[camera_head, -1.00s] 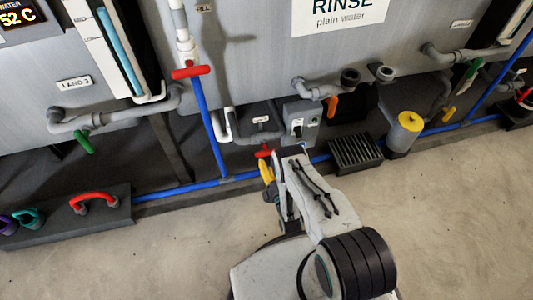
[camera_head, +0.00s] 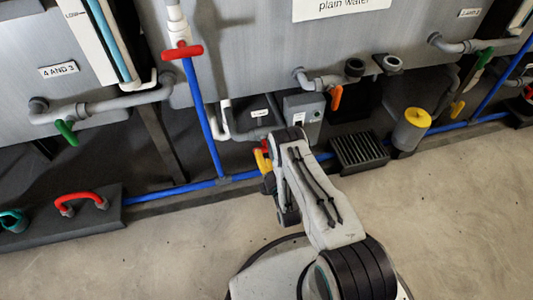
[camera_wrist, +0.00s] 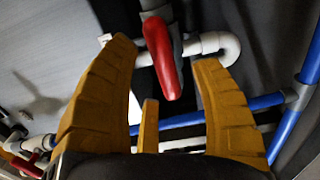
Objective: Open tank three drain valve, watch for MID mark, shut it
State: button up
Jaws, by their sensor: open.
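A red lever handle (camera_wrist: 162,55) on a grey pipe fitting lies between the tips of my gripper (camera_wrist: 165,50) in the wrist view. The jaws are apart, with no clear contact on the handle. In the head view my gripper (camera_head: 262,160) is yellow and mostly hidden behind my arm. A red handle (camera_head: 266,147) shows just beside it, low under the rinse tank (camera_head: 240,60). A level gauge with a blue column (camera_head: 110,40) is at upper left. Its LOW mark shows; no MID mark is readable.
Another red handle (camera_head: 182,51) is on a white pipe above. A grey box (camera_head: 303,118), a floor grate (camera_head: 359,152) and a yellow-topped canister (camera_head: 411,132) stand right of my gripper. Blue pipe (camera_head: 175,191) runs along the floor. Open concrete floor lies in front.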

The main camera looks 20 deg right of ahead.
aim_at(265, 146)
jog(key=shift+w+b, duration=1.6)
jog(key=shift+c, duration=0.3)
grip_shut()
